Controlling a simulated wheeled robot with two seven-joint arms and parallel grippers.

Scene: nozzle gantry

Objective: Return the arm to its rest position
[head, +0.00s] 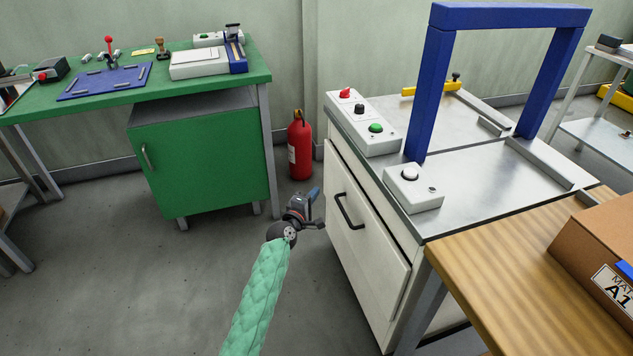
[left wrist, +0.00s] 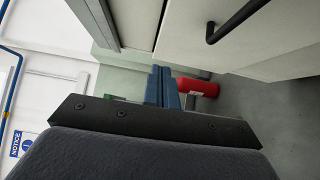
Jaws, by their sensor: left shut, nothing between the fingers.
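My left arm, in a green quilted sleeve (head: 258,290), reaches up from the bottom of the head view. My left gripper (head: 314,193) is at its end, in front of the white cabinet's drawer and left of its black handle (head: 349,211). Its blue fingers are shut together with nothing between them; they also show in the left wrist view (left wrist: 163,86). I see a gap between the fingers and the cabinet in the head view. My right gripper is in neither view.
The white cabinet (head: 365,240) carries a blue gantry frame (head: 432,90) and button boxes. A wooden table (head: 520,270) with a cardboard box (head: 600,240) stands at right. A red extinguisher (head: 300,150) stands by the wall, near the green bench (head: 200,95). Floor at left is clear.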

